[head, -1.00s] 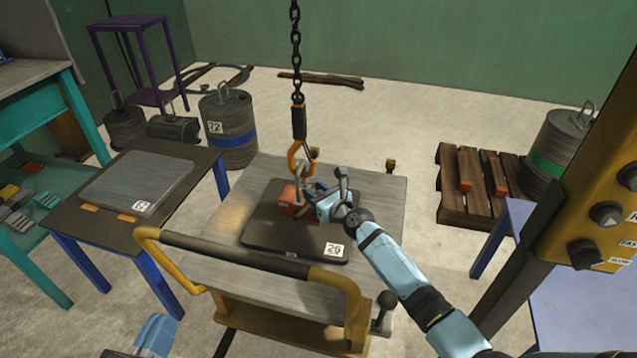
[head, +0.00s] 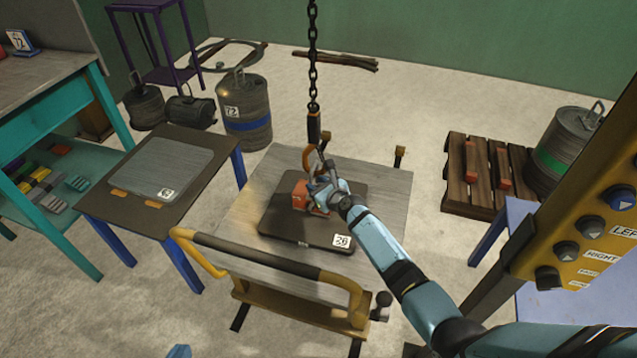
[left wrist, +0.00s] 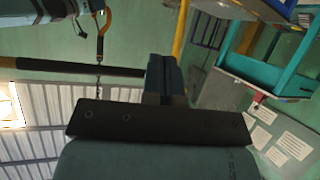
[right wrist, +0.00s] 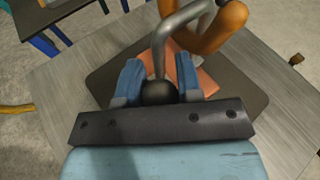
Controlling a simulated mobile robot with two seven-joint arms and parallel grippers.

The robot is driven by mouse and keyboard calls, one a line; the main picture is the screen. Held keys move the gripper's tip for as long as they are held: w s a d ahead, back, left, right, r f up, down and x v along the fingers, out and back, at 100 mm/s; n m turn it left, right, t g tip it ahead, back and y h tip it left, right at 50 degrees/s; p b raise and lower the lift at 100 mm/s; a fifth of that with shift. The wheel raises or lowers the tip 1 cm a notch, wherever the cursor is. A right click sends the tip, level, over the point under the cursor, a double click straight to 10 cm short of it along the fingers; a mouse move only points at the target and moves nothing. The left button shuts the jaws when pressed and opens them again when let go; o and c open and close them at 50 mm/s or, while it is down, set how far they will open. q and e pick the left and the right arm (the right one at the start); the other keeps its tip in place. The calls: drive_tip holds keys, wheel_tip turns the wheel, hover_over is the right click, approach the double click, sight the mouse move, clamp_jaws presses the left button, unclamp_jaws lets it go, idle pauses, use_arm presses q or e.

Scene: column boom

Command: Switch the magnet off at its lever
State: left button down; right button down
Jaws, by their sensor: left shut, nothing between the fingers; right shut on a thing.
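The magnet (head: 300,195) is a red-orange block on a dark plate marked 26 (head: 290,233), under an orange hook (head: 309,158). In the right wrist view its red body (right wrist: 207,82) is partly hidden behind my fingers. Its lever is a bent grey rod (right wrist: 178,27) with a black ball knob (right wrist: 160,92). My right gripper (right wrist: 158,82) is shut on this knob, one blue finger on each side. It also shows in the head view (head: 322,190), close beside the magnet. My left gripper (left wrist: 165,72) is shut and empty, away from the magnet.
The plate lies on a cart (head: 245,215) with a yellow and black handle (head: 265,253) at its near side. A chain (head: 313,60) hangs above the magnet. A blue-legged table (head: 110,207) stands left. A yellow control box (head: 575,250) stands at right.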

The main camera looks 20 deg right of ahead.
drive_tip(key=c, duration=0.8)
unclamp_jaws()
drive_tip(key=p+v, duration=0.5)
drive_tip(key=v, duration=0.9)
